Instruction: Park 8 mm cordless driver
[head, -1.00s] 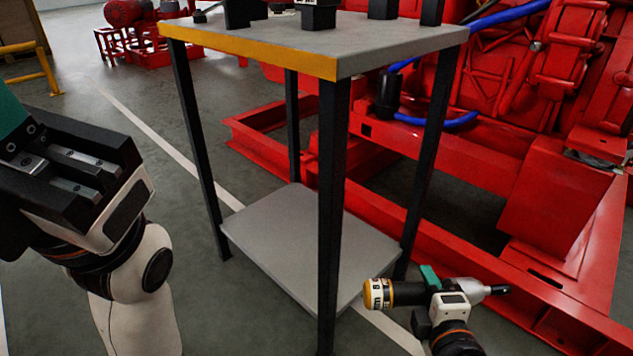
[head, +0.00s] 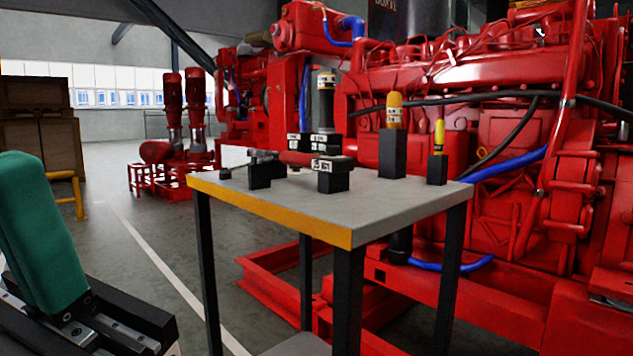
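The cordless driver is not in view now, and neither is my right gripper. A second earlier, my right gripper was around a driver with a yellow end, black body and grey nose, low beside the table. My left gripper (head: 45,235) is at the lower left edge, away from the table. One teal finger shows and the other cannot be made out, so its opening is unclear. The grey tabletop (head: 410,200) with a yellow front edge carries black tool holders. Black blocks with white labels (head: 297,146) stand at the back; I cannot tell whether any is empty.
On the table, a grey-and-black tool (head: 326,100) stands upright. A red-handled tool (head: 300,158) lies across two black blocks. Two yellow-handled tools (head: 394,110) (head: 439,135) stand in black holders at right. The red engine (head: 500,180) is close behind. The table's front right surface is clear.

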